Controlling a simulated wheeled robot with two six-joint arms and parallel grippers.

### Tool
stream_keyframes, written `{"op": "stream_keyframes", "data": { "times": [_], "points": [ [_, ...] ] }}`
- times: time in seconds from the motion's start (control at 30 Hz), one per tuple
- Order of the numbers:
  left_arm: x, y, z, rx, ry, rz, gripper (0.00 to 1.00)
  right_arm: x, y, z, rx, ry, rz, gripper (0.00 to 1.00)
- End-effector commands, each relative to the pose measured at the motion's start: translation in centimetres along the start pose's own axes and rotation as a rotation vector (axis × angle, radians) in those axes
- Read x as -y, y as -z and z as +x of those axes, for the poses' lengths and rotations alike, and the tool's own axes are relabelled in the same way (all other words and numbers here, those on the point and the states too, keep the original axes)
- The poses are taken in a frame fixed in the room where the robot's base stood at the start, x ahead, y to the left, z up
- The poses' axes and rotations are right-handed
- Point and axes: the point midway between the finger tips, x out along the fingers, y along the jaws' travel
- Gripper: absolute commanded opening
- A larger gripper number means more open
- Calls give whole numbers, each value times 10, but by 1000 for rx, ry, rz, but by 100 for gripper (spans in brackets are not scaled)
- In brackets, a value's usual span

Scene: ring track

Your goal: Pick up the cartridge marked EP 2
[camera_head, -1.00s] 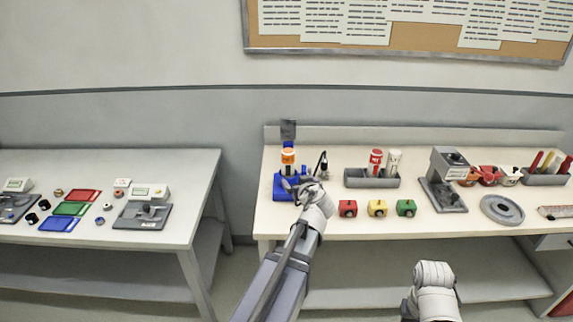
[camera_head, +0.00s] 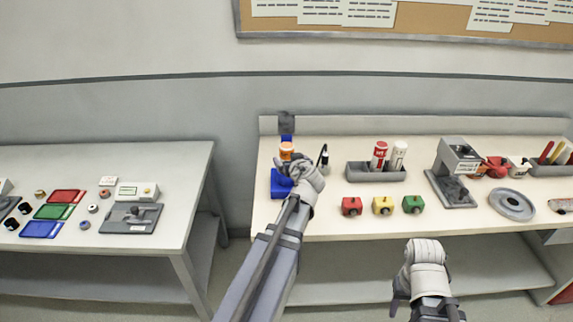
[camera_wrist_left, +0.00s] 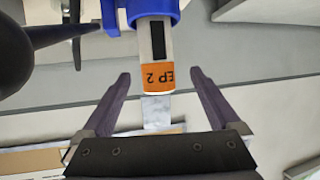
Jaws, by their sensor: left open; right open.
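The cartridge marked EP 2 (camera_head: 287,149) has an orange top band and stands in a blue holder (camera_head: 280,187) at the left end of the right-hand bench. In the left wrist view its orange EP 2 label (camera_wrist_left: 158,79) shows upside down, below the blue holder (camera_wrist_left: 150,10). My left gripper (camera_head: 287,166) is at the cartridge, partly covering it and the holder. In the left wrist view its open fingers (camera_wrist_left: 160,75) are on either side of the label, with gaps on both sides. My right gripper (camera_head: 426,303) is open and empty, low in front of the bench.
A dark thin tool (camera_head: 323,158) stands just right of the holder. A grey rack (camera_head: 376,174) holds red and white cylinders. Red, yellow and green blocks (camera_head: 383,205) sit in front. A grey press (camera_head: 452,178) stands further right. Another bench (camera_head: 160,165) is at left.

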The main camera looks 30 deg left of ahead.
Motion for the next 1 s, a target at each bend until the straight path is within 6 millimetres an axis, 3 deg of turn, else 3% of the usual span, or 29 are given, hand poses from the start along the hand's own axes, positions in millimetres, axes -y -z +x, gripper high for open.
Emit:
{"op": "stream_keyframes", "data": {
  "times": [0.27,0.6,0.83,1.0],
  "points": [
    [-1,0,13,0,1,-1,96,0,0,5,0,0,0,50],
    [-4,1,58,0,1,-2,96,2,1,21,0,0,0,50],
    [-4,2,58,0,0,0,96,2,1,20,0,0,0,50],
    [-4,2,58,0,0,0,78,2,1,20,0,0,0,50]
  ]
}}
